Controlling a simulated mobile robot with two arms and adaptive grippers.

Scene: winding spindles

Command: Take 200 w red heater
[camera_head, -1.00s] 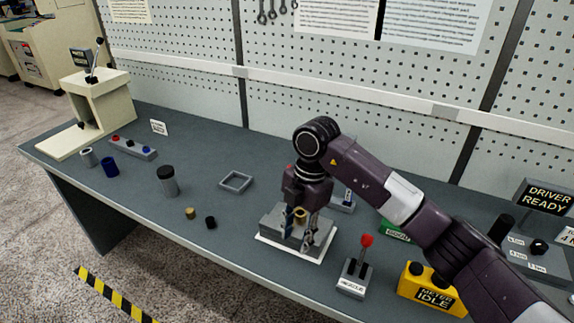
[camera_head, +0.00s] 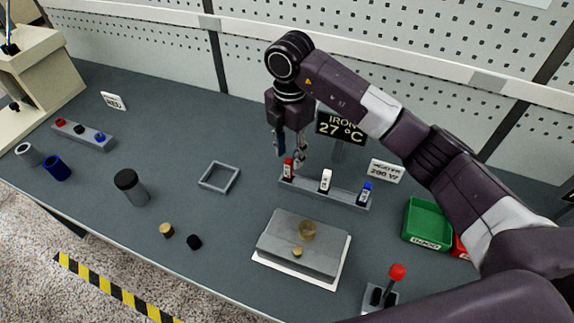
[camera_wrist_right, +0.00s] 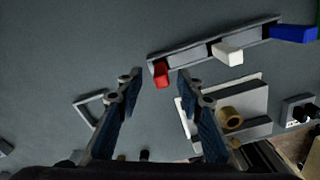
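The red heater (camera_head: 288,169) stands upright at the left end of a grey rack (camera_head: 330,192). A white heater (camera_head: 326,181) and a blue heater (camera_head: 365,193) stand in the same rack. My right gripper (camera_head: 289,156) is open, pointing down at the red heater. In the right wrist view, the red heater (camera_wrist_right: 161,75) shows in the gap between the open fingertips (camera_wrist_right: 160,78), with no clear contact. I cannot tell whether the fingertips are beside its top or just above it. A sign (camera_head: 385,171) reads "HEATER 200 W". My left gripper is out of view.
A display (camera_head: 341,129) reading "IRON 27 °C" stands behind the rack. A grey block on a white plate (camera_head: 290,262) lies in front, with a green bin (camera_head: 427,223) and red-knobbed lever (camera_head: 397,272) to the right.

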